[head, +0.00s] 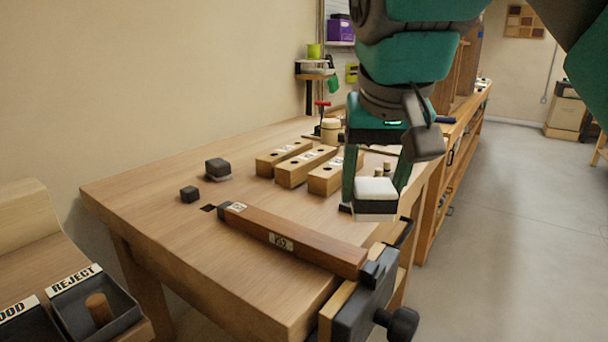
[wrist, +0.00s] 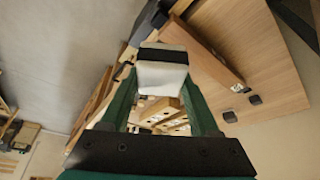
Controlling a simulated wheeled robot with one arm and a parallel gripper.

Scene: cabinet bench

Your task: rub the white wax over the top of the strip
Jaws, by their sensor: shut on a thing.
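The strip (head: 300,240) is a long reddish-brown bar with small labels, lying along the bench between a dark stop at its far left end and the vise at its near right end. It also shows in the wrist view (wrist: 208,57). My gripper (head: 377,188) is shut on the white wax (head: 376,187), a white block with a darker lower band. The wax also shows between the fingers in the wrist view (wrist: 162,70). My gripper holds it in the air, up and to the right of the strip's near end in the head view, apart from the strip.
The vise (head: 366,302) with its dark knob sits at the bench's front right corner. Wooden blocks with holes (head: 305,167) stand behind the strip. Two dark blocks (head: 217,168) (head: 189,194) lie left of them. A REJECT bin (head: 92,304) is at lower left. The bench's left front is clear.

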